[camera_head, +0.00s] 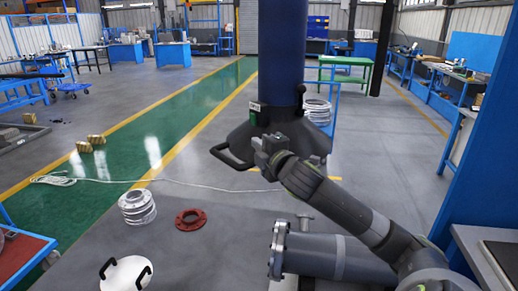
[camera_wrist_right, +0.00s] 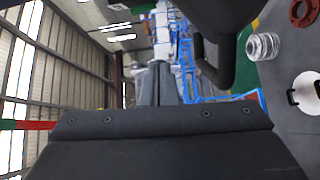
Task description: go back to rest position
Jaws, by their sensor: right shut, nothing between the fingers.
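My right gripper (camera_head: 268,148) is in front of the flared dark base of a tall blue column (camera_head: 283,50). Its fingers (camera_wrist_right: 158,85) are shut with nothing between them. A black loop handle (camera_head: 232,160) on the flared base is just left of the gripper in the head view. The handle also shows close by in the right wrist view (camera_wrist_right: 218,60). I cannot tell whether gripper and base touch. A grey flanged cylinder (camera_head: 325,256) lies on its side below my right arm, which partly hides it. My left gripper is not in view.
A silver ribbed piece (camera_head: 137,207), a red ring (camera_head: 190,219) and a white disc with black handles (camera_head: 126,273) are on the floor to the left. A white rope (camera_head: 180,183) crosses the floor. A blue post (camera_head: 487,150) and a bench stand at right.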

